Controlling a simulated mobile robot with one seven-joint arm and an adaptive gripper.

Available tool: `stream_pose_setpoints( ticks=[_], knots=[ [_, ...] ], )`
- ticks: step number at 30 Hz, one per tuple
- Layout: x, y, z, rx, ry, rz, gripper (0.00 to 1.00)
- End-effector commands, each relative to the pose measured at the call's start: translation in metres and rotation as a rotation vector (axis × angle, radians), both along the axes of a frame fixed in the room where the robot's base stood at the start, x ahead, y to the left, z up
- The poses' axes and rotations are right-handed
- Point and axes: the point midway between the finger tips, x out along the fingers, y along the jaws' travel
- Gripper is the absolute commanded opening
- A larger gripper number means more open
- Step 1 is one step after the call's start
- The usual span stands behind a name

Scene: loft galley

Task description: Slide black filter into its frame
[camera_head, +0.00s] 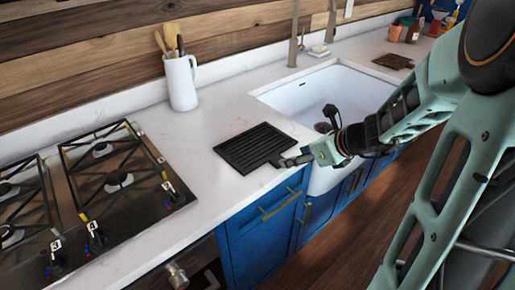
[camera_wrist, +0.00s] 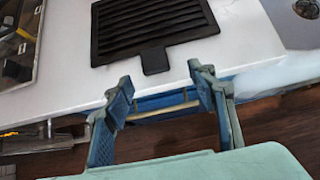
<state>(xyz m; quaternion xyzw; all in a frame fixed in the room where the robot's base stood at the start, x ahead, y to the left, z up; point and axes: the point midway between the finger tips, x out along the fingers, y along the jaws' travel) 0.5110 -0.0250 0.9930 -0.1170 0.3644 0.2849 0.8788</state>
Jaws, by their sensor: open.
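The black filter (camera_head: 254,147) is a flat slatted panel lying on the white countertop between the stove and the sink. In the wrist view the filter (camera_wrist: 150,28) is partly cut off by the top edge, and its short tab (camera_wrist: 155,61) points toward my gripper. My gripper (camera_head: 284,161) is at the filter's right front corner in the head view. In the wrist view my gripper (camera_wrist: 160,77) is open and empty, with one finger on each side of the tab's line. I cannot tell whether it touches the filter. I cannot identify the filter's frame in either view.
The gas stove (camera_head: 105,175) is to the left. The white sink (camera_head: 345,95) with its faucet is to the right. A white jug (camera_head: 182,84) with utensils stands behind the filter. Blue cabinets (camera_head: 262,230) are below the counter edge. Bare counter surrounds the filter.

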Motion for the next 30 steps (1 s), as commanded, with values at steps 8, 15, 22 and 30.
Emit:
stream_pose_setpoints(
  ticks=[8,15,22,30],
  knots=[
    [0.010,0.016,-0.024,0.002,0.002,0.003,0.52],
    [0.025,0.028,-0.043,0.000,0.000,0.001,0.52],
    [0.027,0.029,-0.043,-0.001,-0.001,0.001,0.52],
    [0.026,0.029,-0.043,-0.001,-0.001,0.001,0.27]
  ],
)
